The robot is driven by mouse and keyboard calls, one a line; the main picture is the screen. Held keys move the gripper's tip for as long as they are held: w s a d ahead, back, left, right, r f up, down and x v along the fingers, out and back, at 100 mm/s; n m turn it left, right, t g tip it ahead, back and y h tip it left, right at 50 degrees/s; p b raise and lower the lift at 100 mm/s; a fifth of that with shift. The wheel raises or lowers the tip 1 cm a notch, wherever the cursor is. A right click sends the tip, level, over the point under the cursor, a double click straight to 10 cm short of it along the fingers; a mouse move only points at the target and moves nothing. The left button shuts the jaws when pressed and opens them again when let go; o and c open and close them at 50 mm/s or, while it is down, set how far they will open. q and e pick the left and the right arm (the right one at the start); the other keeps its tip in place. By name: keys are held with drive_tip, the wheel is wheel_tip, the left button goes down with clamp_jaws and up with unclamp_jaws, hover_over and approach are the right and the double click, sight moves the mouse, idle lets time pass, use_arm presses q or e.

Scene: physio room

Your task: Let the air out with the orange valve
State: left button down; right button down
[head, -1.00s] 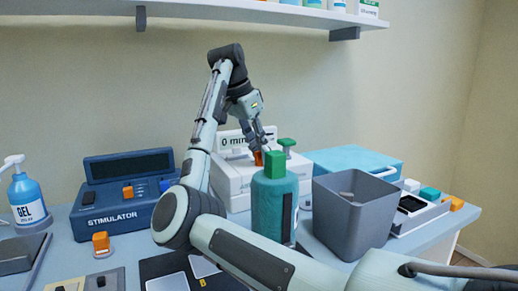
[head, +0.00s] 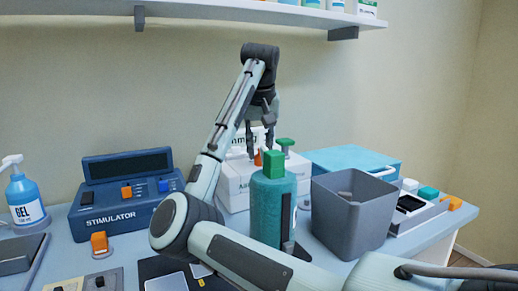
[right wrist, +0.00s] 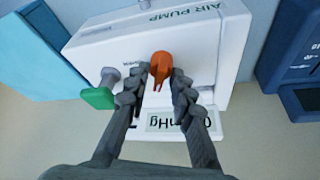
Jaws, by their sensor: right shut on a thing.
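The white air pump (head: 236,184) stands at the back of the table, with its orange valve (head: 257,159) on top. In the right wrist view the orange valve (right wrist: 160,66) sits between the fingertips of my right gripper (right wrist: 163,84), which is shut on it. In the head view my right gripper (head: 258,148) points down at the valve from above. The fingers partly cover the pump's display (right wrist: 178,122), and only part of its "mmHg" label shows. My left gripper is not in view.
A green knob (head: 286,142) stands beside the valve. A teal bottle (head: 267,212) with a green cap and a grey bin (head: 350,220) stand in front of the pump. A blue stimulator (head: 125,202) is at left, a light-blue case (head: 350,159) at right. A shelf (head: 260,12) hangs above.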

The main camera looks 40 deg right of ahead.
drive_tip(key=n+y, duration=0.1)
drive_tip(key=n, duration=0.1)
drive_tip(key=n+t, duration=0.1)
drive_tip(key=n, duration=0.1)
drive_tip(key=shift+d+n+y, duration=0.1)
drive_tip(key=shift+n+y, duration=0.3)
idle(0.4)
drive_tip(key=c, duration=1.6)
unclamp_jaws()
drive_tip(key=shift+c, duration=0.2)
drive_tip(key=v, duration=1.2)
